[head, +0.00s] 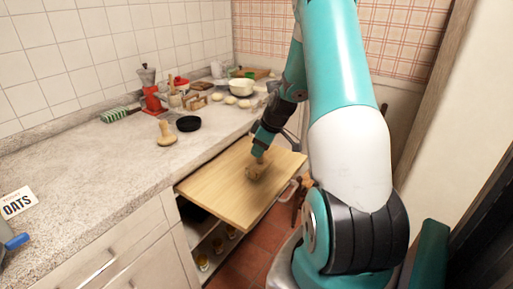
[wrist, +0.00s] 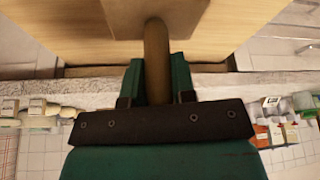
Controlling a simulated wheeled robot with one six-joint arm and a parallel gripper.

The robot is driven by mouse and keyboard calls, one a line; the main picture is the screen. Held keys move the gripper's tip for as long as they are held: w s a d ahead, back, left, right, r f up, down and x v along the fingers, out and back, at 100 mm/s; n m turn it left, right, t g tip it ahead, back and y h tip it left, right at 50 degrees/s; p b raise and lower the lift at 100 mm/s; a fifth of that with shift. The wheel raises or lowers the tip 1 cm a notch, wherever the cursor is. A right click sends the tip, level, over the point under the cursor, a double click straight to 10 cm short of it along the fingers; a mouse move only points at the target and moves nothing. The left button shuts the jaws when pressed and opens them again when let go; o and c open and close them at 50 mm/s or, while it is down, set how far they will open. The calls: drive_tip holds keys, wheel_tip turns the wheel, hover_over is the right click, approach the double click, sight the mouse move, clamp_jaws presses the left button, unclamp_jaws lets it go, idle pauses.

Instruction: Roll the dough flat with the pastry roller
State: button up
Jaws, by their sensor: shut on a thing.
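My gripper (head: 259,152) is shut on the wooden handle of the pastry roller (head: 256,170), low over the pull-out wooden board (head: 215,190). In the wrist view the handle (wrist: 157,45) stands between the two green fingers (wrist: 158,75), with a wider wooden part beyond it against the board (wrist: 70,35). The roller's head is small in the head view, and I cannot tell whether it touches the board. No dough shows clearly on the board; the roller and gripper may hide it. Several pale dough-like rounds (head: 231,100) lie on the back of the counter.
The board's near part is clear.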

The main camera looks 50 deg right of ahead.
drive_tip(key=shift+a+f, duration=0.1)
wheel_tip(320, 180, up, 7)
drive_tip(key=p, duration=0.5)
drive_tip(key=shift+w, duration=0.1)
idle(0.6)
drive_tip(key=b+x, duration=0.4)
drive_tip(key=x, duration=0.2)
drive_tip(key=shift+d+f, duration=0.25)
drive_tip(key=shift+d, duration=0.1)
drive_tip(key=shift+f+b, duration=0.4)
drive_tip(key=shift+b, duration=0.15)
drive_tip(key=shift+w+r, duration=0.1)
